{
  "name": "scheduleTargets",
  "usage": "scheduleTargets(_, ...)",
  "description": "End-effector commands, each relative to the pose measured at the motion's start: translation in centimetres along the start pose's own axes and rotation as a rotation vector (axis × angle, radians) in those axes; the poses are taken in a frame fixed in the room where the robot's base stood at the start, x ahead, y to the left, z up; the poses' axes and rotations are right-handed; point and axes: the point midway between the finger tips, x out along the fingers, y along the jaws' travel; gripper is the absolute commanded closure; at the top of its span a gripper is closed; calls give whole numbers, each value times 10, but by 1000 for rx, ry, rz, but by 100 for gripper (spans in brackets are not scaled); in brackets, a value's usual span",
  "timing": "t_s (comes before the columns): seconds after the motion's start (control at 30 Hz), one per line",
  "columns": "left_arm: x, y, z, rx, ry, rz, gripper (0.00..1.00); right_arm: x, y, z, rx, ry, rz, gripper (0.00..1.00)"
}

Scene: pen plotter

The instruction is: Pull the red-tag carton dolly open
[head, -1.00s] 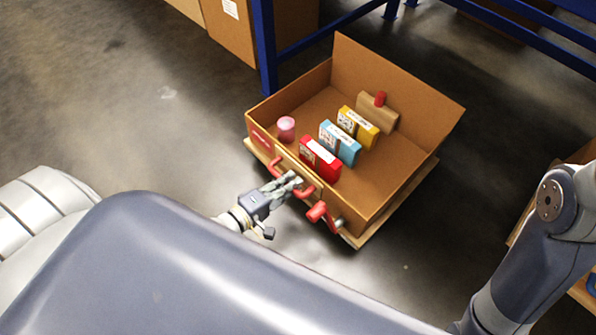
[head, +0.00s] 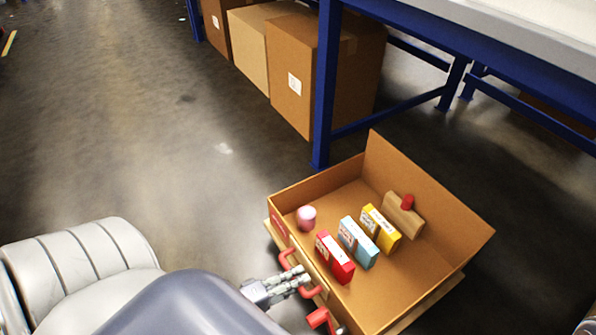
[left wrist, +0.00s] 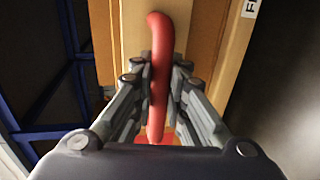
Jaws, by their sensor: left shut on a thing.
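The open brown carton (head: 436,186) sits on a flat wooden dolly (head: 424,309) at the lower right of the head view. A red tag (head: 279,228) is on its left front. Red handles line the front side. My left gripper (head: 306,277) is at the front and is shut on one red handle (head: 312,293). In the left wrist view that curved red handle (left wrist: 160,75) stands between the two fingers (left wrist: 158,100). The handle's lower end is partly hidden by the gripper. My right gripper is not in view.
The carton holds red (head: 334,257), blue (head: 357,243) and yellow (head: 381,229) boxes, a pink cylinder (head: 306,217) and a brown block with a red knob (head: 404,216). A blue bench leg (head: 325,90) stands close behind. Large cartons (head: 295,75) stand beyond. Floor at left is clear.

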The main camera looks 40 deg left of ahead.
Motion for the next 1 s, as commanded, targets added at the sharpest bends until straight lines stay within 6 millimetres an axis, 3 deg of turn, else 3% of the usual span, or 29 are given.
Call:
scheduleTargets(0.17, -2, -2, 1, 0, -1, -6, 100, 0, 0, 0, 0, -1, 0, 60)
scheduleTargets(0.2, -2, -2, 1, 0, -1, -6, 82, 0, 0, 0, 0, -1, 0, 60)
scheduleTargets(0.3, -1, -2, 1, 0, -1, -5, 66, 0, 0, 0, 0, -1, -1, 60)
scheduleTargets(0.67, -1, 2, 0, 0, 0, -1, 66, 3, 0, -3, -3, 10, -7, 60)
scheduleTargets(0.83, -4, 17, 0, -2, 0, -1, 66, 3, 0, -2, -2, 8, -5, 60)
scheduleTargets(1.0, -10, 48, 0, -1, 0, 7, 65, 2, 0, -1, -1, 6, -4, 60)
